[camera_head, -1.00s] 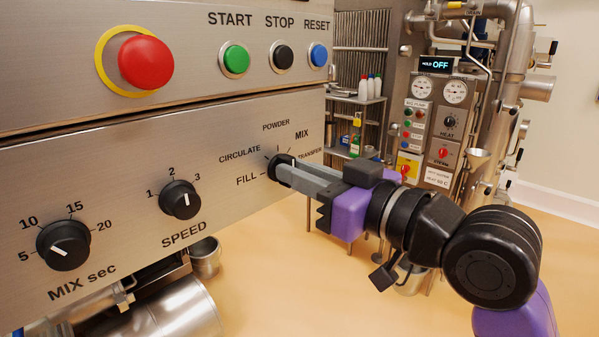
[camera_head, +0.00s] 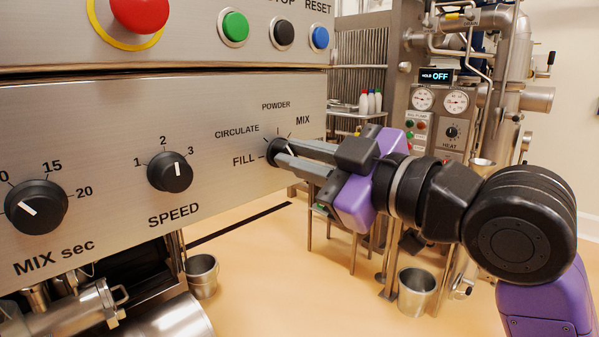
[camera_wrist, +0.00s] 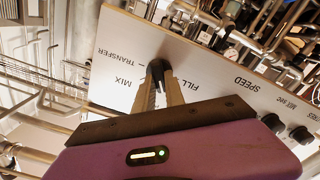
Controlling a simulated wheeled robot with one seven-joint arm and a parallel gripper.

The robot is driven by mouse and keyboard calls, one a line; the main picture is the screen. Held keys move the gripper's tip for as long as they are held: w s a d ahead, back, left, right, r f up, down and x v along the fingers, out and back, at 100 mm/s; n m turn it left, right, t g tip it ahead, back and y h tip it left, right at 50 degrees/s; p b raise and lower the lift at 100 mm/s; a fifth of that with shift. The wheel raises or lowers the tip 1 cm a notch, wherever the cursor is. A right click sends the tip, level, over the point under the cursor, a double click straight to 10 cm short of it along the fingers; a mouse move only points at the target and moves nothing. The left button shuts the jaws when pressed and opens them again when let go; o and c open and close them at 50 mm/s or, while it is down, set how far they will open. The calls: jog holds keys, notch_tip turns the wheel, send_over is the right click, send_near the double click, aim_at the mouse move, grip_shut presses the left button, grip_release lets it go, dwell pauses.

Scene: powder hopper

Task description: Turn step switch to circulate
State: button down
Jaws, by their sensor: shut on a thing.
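The black step switch (camera_head: 276,148) is on the steel panel, ringed by FILL, CIRCULATE, POWDER, MIX and TRANSFER; in the head view TRANSFER is hidden behind my gripper. My gripper (camera_head: 280,155) reaches it from the right, its two grey fingers shut on the knob. In the wrist view the knob (camera_wrist: 158,67) sits between the fingertips (camera_wrist: 160,80), with MIX and TRANSFER on the left and FILL on the right. I cannot tell which label the knob points to.
The SPEED knob (camera_head: 170,171) and MIX sec knob (camera_head: 36,207) are left on the same panel. Above are a red emergency button (camera_head: 139,12) and green (camera_head: 235,27), black (camera_head: 282,33) and blue (camera_head: 320,37) buttons. A metal bucket (camera_head: 416,292) stands on the floor below my arm.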

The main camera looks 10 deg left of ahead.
jog(key=shift+f+n+b, duration=0.1)
jog(key=shift+n+b, duration=0.45)
jog(key=shift+n, duration=0.25)
jog(key=c, duration=1.4)
grip_release()
jog(key=shift+s+d, duration=0.1)
jog(key=v, duration=0.7)
jog(key=shift+s+d+b, duration=0.2)
jog(key=shift+b, duration=0.1)
